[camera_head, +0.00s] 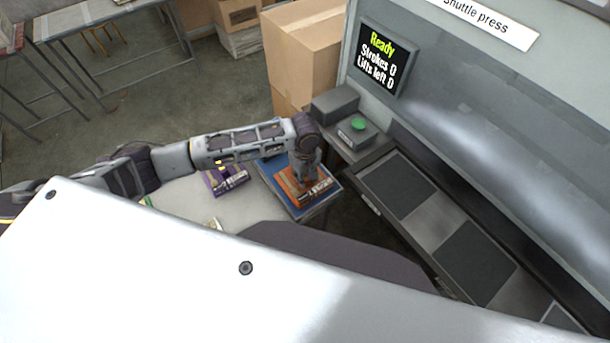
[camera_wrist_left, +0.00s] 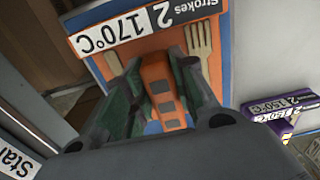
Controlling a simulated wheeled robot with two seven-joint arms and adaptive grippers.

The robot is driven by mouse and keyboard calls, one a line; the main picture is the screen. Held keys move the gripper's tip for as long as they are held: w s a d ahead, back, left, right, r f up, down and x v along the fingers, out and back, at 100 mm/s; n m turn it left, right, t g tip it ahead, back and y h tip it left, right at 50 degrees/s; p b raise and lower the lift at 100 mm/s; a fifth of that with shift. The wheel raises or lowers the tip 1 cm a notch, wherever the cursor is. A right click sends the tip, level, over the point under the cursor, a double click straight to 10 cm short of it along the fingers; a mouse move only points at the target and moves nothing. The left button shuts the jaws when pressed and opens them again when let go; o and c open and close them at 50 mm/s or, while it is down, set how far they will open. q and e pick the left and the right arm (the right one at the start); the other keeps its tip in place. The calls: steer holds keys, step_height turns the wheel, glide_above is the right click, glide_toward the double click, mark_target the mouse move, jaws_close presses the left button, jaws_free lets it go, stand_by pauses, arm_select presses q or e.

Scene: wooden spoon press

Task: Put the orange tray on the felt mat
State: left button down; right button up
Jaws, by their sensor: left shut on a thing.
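The orange tray (camera_head: 293,190) is under my left gripper (camera_head: 307,180) at the end of the small table in the head view. In the left wrist view my left gripper (camera_wrist_left: 160,85) is shut on its orange handle (camera_wrist_left: 163,100). The tray carries a label reading "Strokes 2 170°C", and a wooden fork (camera_wrist_left: 198,45) shows beside the handle. A flat blue surface (camera_head: 272,172) shows around and under the tray; I cannot tell whether it is the felt mat, nor whether the tray touches it. My right gripper is out of view.
A purple tray (camera_head: 226,181) lies on the pale table (camera_head: 181,197), left of the orange one. At right is the shuttle press (camera_head: 480,110) with dark pads (camera_head: 398,187) and a green button (camera_head: 358,124). Cardboard boxes (camera_head: 303,45) stand behind.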

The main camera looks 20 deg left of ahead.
mark_target(305, 175)
arm_select(q)
steer(key=c, duration=1.2)
jaws_free()
steer(key=shift+o, duration=0.2)
step_height(305, 175, up, 12)
